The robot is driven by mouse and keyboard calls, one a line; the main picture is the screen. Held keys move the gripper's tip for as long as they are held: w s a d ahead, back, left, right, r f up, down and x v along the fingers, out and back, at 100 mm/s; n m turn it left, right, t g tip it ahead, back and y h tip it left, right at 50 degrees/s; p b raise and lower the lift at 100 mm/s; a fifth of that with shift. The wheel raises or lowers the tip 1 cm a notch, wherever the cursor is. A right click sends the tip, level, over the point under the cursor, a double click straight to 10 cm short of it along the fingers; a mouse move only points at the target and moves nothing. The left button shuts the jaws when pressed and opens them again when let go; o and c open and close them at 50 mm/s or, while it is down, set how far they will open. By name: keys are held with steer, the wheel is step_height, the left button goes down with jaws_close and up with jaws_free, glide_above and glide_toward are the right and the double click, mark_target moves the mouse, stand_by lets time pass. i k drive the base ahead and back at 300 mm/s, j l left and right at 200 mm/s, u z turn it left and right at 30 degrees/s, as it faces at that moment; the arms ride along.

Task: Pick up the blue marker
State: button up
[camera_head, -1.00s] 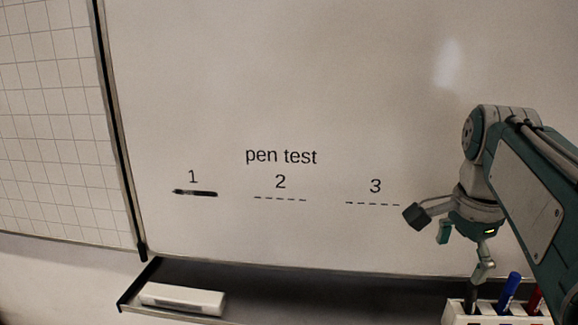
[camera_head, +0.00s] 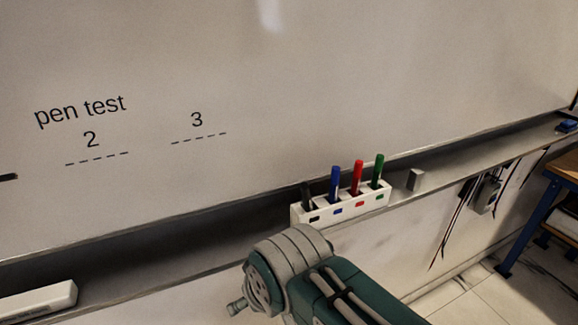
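The blue marker (camera_head: 334,186) stands upright in a white holder (camera_head: 345,207) on the whiteboard's ledge. Its lower end is hidden in the holder, above a blue square on the front. A black marker (camera_head: 306,197) is to its left, and a red marker (camera_head: 356,178) and a green marker (camera_head: 377,171) are to its right. My arm shows at the bottom centre, its grey and teal joint below and left of the holder. My gripper's fingers cannot be made out; they are hidden by the arm or below the picture. The blue marker is apart from my arm.
The whiteboard (camera_head: 330,90) reads "pen test" with dashed lines under 2 and 3. A white eraser (camera_head: 40,303) lies on the ledge at lower left. A small grey block (camera_head: 414,180) sits right of the holder. A blue-legged table (camera_head: 530,225) stands at far right.

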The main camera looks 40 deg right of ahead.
mark_target(334, 186)
steer(key=l+z, duration=0.15)
steer(key=z, duration=0.25)
steer(key=l+z, duration=0.15)
steer(key=z, duration=0.25)
steer(key=k+l, duration=0.05)
